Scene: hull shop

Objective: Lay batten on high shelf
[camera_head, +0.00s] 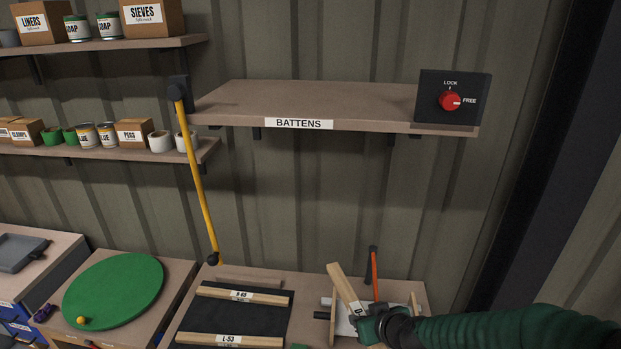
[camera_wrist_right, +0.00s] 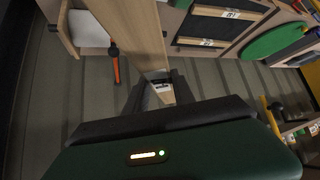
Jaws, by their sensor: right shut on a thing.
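The high shelf (camera_head: 320,103), labelled BATTENS, is on the wall at the upper middle in the head view, and its top looks bare. My right gripper (camera_head: 362,316) is shut on a pale wooden batten (camera_head: 345,288), low at the right and well below the shelf. The batten stands up tilted from the jaws, its top leaning left. In the right wrist view the batten (camera_wrist_right: 130,28) runs up from between the fingers (camera_wrist_right: 157,92). Its lower end shows a partly hidden label. My left gripper is not in view.
A red knob (camera_head: 450,100) on a black panel at the shelf's right points to FREE. A yellow bar (camera_head: 197,180) hangs from the shelf's left end. Two labelled battens, the upper (camera_head: 240,295) and lower (camera_head: 230,340), lie on a dark mat. An orange-handled tool (camera_head: 375,272) stands behind my held batten.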

